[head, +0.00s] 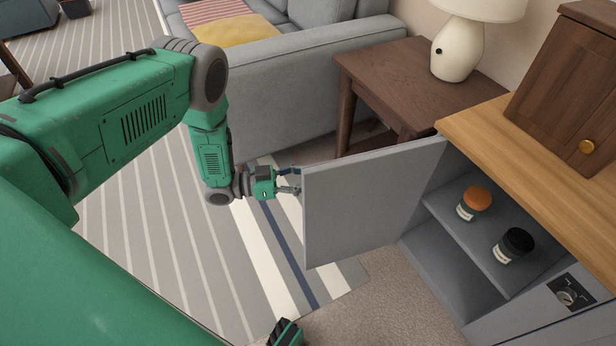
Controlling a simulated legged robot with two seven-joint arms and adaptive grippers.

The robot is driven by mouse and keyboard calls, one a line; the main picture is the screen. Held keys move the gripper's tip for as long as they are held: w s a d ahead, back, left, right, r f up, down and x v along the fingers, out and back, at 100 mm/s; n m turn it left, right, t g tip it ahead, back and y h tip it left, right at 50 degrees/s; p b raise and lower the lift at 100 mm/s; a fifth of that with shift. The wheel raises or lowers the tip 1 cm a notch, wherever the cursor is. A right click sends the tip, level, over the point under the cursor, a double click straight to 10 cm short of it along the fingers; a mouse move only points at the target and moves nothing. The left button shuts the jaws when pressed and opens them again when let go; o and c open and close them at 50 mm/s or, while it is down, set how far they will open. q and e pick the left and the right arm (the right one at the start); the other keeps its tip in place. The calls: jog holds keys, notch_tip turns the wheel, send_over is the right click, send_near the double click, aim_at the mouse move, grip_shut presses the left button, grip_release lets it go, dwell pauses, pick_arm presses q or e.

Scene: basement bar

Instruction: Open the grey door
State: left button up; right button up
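The grey door (365,200) stands swung wide open from the grey cabinet (432,262), hinged at its right edge near the wooden top. My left gripper (294,180) is at the door's free left edge, with its fingers pointing at the edge. The fingers look spread apart; the door hides part of the tips, so I cannot tell whether they touch it. Part of my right gripper (285,333) shows at the bottom edge, mostly cut off, and its fingers cannot be made out.
Inside the cabinet, an orange-lidded jar (472,205) and a black-lidded jar (513,246) stand on a shelf. A brown side table (400,75) with a white lamp (458,50) and a grey sofa (290,90) stand behind the door. A wooden box (565,85) sits on the cabinet top.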

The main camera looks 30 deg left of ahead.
pick_arm(q)
jog(key=v, duration=1.1)
jog(key=shift+s+a, duration=0.15)
jog(key=shift+a, duration=0.25)
jog(key=shift+f, duration=0.1)
jog(key=shift+a, duration=0.15)
